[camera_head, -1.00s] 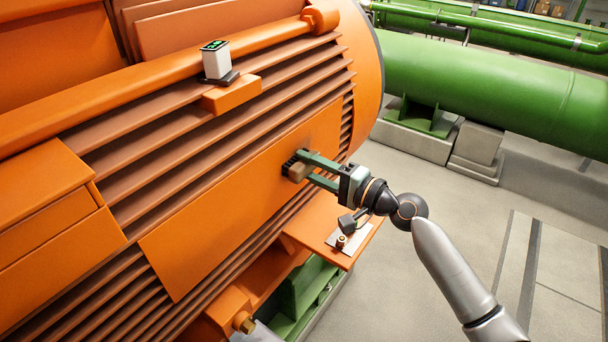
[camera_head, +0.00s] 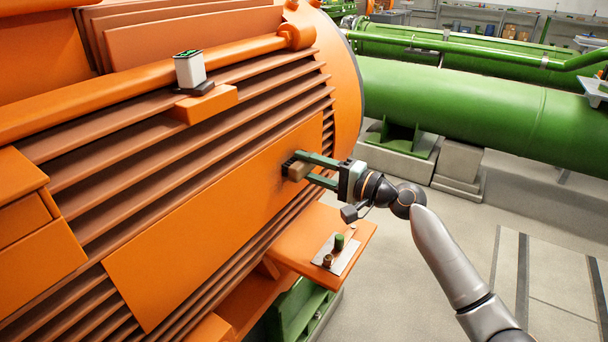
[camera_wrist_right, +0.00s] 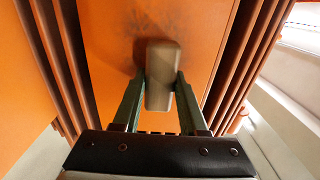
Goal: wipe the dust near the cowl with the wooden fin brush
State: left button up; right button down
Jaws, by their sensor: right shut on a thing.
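My right gripper (camera_head: 300,168) is shut on the wooden fin brush (camera_head: 296,172), a small brown block with dark bristles. The bristle end is at the flat orange panel (camera_head: 215,225) on the ribbed orange machine; whether it touches is hard to tell. In the right wrist view the brush's pale block (camera_wrist_right: 160,75) sits between the two green fingers (camera_wrist_right: 160,98). Dark dust (camera_wrist_right: 150,22) smudges the panel just beyond it. The rounded orange end that looks like the cowl (camera_head: 345,75) is to the right. My left gripper is out of view.
A white box with a green top (camera_head: 190,70) stands on an orange ledge above. An orange shelf (camera_head: 300,240) below the gripper carries a metal plate with a green peg (camera_head: 339,242) and a brown one. Cooling ribs flank the panel. Open floor lies right.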

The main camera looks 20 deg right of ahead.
aim_at(279, 166)
jog(key=shift+w+d+f+b, duration=0.2)
jog(key=shift+w+d+b, duration=0.35)
jog(key=shift+d, duration=0.15)
jog(key=shift+w+d+r, duration=0.1)
jog(key=shift+w+d, duration=0.15)
jog(key=shift+d, duration=0.15)
jog(key=shift+w+r+p, duration=0.1)
jog(key=shift+r+p, duration=0.5)
jog(key=shift+r, duration=0.35)
jog(key=shift+s+a+p, duration=0.85)
jog(key=shift+a+p, duration=0.25)
jog(key=shift+s+a+p, duration=0.35)
jog(key=shift+a, duration=0.1)
jog(key=shift+s+a+p, duration=0.55)
jog(key=shift+a+p, duration=0.1)
jog(key=shift+p, duration=0.15)
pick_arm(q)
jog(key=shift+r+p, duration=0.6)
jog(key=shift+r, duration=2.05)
pick_arm(e)
jog(key=shift+s+a+f, duration=0.1)
jog(key=shift+s+a, duration=0.55)
jog(key=shift+a, duration=0.2)
